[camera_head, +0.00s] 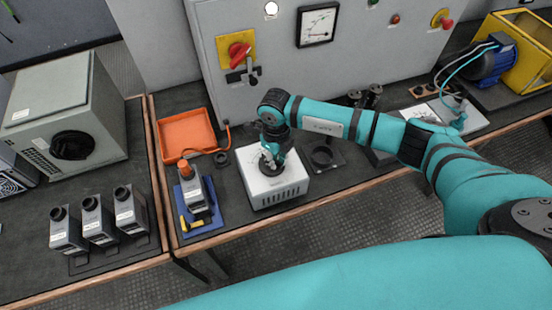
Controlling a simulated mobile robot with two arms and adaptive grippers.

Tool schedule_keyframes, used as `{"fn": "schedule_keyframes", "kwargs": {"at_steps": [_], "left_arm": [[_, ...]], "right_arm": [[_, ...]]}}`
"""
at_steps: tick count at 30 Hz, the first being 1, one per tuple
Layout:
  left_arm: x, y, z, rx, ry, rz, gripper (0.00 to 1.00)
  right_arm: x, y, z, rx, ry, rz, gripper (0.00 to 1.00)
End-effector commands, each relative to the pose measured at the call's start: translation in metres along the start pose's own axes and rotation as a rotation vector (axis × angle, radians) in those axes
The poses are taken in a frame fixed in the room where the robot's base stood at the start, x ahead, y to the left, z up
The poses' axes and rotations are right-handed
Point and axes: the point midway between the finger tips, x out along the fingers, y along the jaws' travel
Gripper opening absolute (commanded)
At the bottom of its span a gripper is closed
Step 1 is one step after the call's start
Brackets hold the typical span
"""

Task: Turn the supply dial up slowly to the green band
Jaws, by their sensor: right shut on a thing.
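A white box-shaped supply unit (275,193) with slots in its front stands near the bench's front edge. My right gripper (271,162) points down onto its top and is shut on the dark round dial (268,170) there. The fingers hide most of the dial, and I cannot make out its marks. A panel meter (318,25) with a white face hangs on the grey cabinet behind; its needle and any green band are too small to read. My left gripper is out of view.
An orange tray (171,137) and a blue mat (216,215) with a grey unit lie left of the supply. A red rotary switch (238,53) is on the cabinet. Several capacitor-like units (98,219) stand far left. A blue motor (489,62) sits at the right.

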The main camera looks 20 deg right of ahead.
Motion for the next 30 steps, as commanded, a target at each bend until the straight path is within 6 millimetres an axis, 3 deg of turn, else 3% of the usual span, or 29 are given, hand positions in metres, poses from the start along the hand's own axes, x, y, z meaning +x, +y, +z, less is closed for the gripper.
{"fn": "schedule_keyframes", "kwargs": {"at_steps": [13,14,19,30], "left_arm": [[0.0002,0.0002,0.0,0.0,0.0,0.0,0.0],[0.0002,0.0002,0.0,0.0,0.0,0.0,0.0],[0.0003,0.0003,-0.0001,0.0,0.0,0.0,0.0],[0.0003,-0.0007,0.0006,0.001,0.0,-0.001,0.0]], "right_arm": [[-0.001,-0.0006,0.0003,0.016,0.0,-0.001,0.0],[-0.001,-0.0006,0.0003,0.015,0.0,-0.001,0.14],[-0.0008,-0.0004,0.0002,0.015,0.0,-0.001,0.36],[-0.0089,-0.0006,0.001,0.014,-0.003,-0.001,0.36]]}}
